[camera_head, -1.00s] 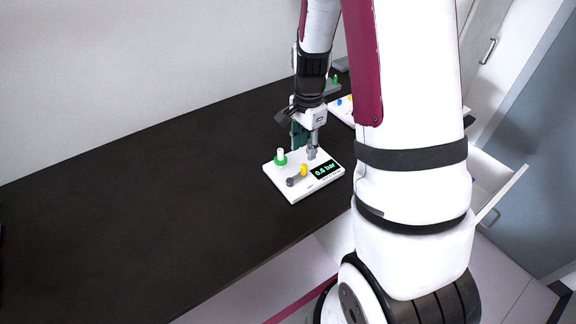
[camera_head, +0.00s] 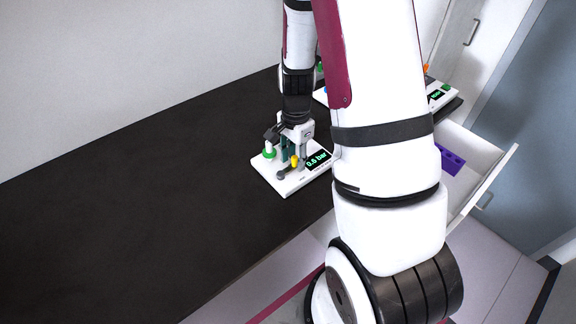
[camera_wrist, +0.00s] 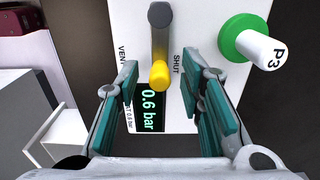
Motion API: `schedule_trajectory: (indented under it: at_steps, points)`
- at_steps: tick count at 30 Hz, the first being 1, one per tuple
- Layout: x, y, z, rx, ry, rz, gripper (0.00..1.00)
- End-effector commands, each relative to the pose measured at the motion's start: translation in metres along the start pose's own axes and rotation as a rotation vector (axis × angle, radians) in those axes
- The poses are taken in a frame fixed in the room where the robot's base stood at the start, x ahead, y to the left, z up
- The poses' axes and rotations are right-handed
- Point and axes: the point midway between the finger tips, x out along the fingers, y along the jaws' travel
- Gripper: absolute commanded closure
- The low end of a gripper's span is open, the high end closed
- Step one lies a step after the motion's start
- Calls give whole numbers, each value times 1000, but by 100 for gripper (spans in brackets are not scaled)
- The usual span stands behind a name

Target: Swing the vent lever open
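The white vent panel (camera_head: 290,185) lies on the black worktop. Its lever is a dark grey arm (camera_wrist: 160,40) with a yellow knob (camera_wrist: 160,74), which also shows in the head view (camera_head: 294,161). In the wrist view the lever lies between the printed words VENT on the left and SHUT on the right. My gripper (camera_wrist: 165,90) is open over the panel, with one finger on each side of the knob. There are gaps between knob and fingers. The display (camera_wrist: 150,108) reads 0.6 bar.
A white P3 post with a green collar (camera_wrist: 245,42) stands on the same panel, close to my right-hand finger in the wrist view. Another panel (camera_head: 440,100) is at the back right. An open drawer (camera_head: 485,180) holds a purple rack (camera_head: 451,159). The worktop's left is clear.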

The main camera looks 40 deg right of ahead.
Motion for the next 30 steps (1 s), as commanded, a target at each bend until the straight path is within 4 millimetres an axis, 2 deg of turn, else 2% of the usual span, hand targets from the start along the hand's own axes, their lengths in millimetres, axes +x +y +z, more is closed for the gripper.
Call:
schedule_trajectory:
  at_steps: [4, 5, 9, 17, 24, 30]
  points:
    - [0, 0, 0, 0, 0, 0, 65]
    - [0, 0, 0, 0, 0, 0, 70]
    - [0, 0, 0, 0, 0, 0, 100]
    - [0, 1, 0, 11, 0, 0, 100]
    - [-1, 12, 2, 233, 1, 0, 100]
    - [-1, 14, 2, 303, 0, -2, 100]
